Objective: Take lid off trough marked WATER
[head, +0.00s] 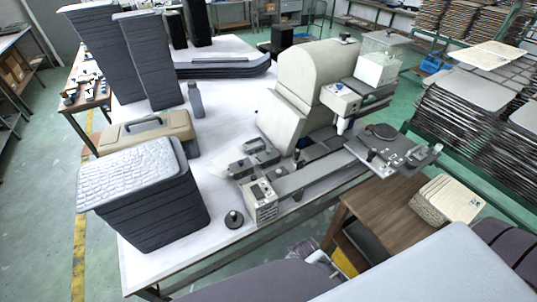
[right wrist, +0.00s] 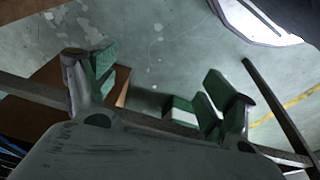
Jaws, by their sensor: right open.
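I cannot make out a trough marked WATER or its lid in either view, and no such lettering is readable. My right gripper (right wrist: 159,80) shows in the right wrist view with its two green-padded fingers wide apart. Only floor and some dark shapes show between and beyond the fingers, and it holds nothing. My left gripper is not in view.
A white table (head: 228,72) carries a beige and grey machine (head: 305,85), stacks of dark panels (head: 155,215), a beige toolbox (head: 150,130) and a grey bottle (head: 195,100). A wooden side table (head: 372,205) stands at right. Racks of trays (head: 470,110) fill the far right.

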